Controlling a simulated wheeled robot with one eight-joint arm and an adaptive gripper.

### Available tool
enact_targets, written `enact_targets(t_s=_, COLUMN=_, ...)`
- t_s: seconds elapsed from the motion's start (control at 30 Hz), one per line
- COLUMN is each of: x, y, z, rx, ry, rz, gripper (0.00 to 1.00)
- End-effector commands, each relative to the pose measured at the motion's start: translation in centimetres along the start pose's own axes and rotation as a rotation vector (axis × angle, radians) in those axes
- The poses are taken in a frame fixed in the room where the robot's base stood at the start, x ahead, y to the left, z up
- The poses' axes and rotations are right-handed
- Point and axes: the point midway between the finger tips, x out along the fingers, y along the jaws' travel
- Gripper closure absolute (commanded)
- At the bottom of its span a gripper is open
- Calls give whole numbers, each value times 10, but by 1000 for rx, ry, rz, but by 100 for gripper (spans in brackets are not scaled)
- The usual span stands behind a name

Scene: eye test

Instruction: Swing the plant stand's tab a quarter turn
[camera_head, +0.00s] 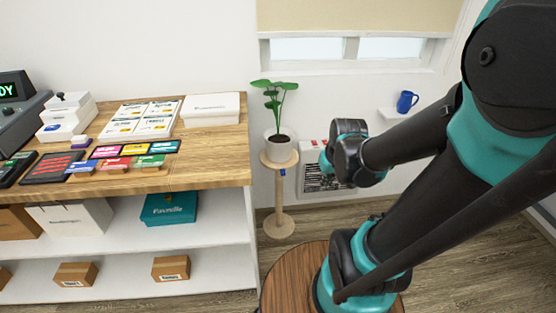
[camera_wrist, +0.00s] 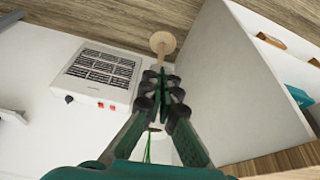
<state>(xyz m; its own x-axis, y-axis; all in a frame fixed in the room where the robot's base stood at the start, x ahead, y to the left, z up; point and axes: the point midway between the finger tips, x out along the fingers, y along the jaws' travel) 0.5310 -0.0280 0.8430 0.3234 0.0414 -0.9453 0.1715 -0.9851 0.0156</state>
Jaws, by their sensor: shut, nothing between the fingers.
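The plant stand (camera_head: 279,196) is a pale wooden post with a round top and a round base, upright on the floor. Its small blue tab (camera_head: 283,172) hangs just under the top, on the post. A potted plant (camera_head: 279,144) stands on top. My gripper (camera_wrist: 163,78) is shut and empty in the wrist view, over the line of the stand. The stand's base (camera_wrist: 163,42) shows past the fingertips; the fingers hide most of the post, and I cannot see the tab there. In the head view my dark wrist is right of the stand, and the fingers are not clear.
A wooden-topped shelf unit (camera_head: 200,148) with boxes and cards is close at the left of the stand. A white wall heater (camera_head: 322,176) is behind, at the right. A blue mug (camera_head: 407,101) sits on a small wall shelf.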

Motion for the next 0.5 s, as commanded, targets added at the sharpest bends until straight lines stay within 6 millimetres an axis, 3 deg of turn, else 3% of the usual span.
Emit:
enact_targets(t_s=0.1, x=7, y=-4, z=-40, rx=-134, ry=-24, rz=-37, gripper=100)
enact_targets(t_s=0.27, x=22, y=-11, z=-88, rx=-319, ry=-49, rz=-93, gripper=100)
enact_targets(t_s=0.5, x=59, y=-25, z=-154, rx=-599, ry=-69, rz=-187, gripper=100)
